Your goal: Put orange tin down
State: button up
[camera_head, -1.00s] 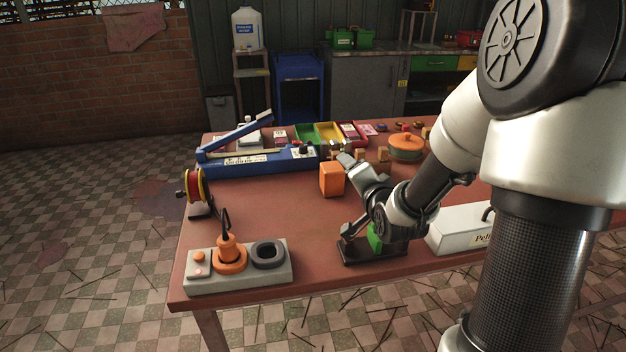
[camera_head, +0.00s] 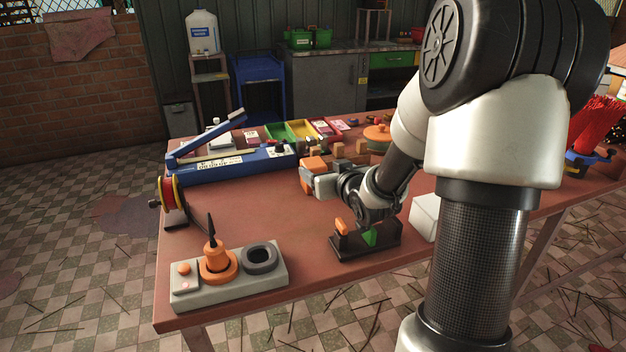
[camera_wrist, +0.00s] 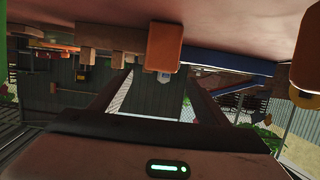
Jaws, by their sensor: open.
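The orange tin (camera_head: 312,163) is a rounded block that stands on the red-brown table (camera_head: 250,205), partly hidden behind my gripper (camera_head: 310,183) in the head view. My gripper is open and low over the table, with its tips close to the tin. In the wrist view, which is upside down, the tin (camera_wrist: 165,47) hangs from the table surface at the top, by the tips of my spread gripper (camera_wrist: 160,80). Nothing is held between the fingers. I cannot tell whether a finger touches the tin.
A dark holder (camera_head: 345,250) with green and orange pieces stands below my wrist. A grey base (camera_head: 225,291) with an orange tool is at the front left. A blue long-armed device (camera_head: 222,170), coloured trays (camera_head: 300,131) and wooden blocks (camera_head: 338,150) are behind. The left middle is clear.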

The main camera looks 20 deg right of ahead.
aim_at(314, 163)
jog(key=b+x, duration=0.1)
jog(key=x, duration=0.7)
jog(key=c, duration=1.4)
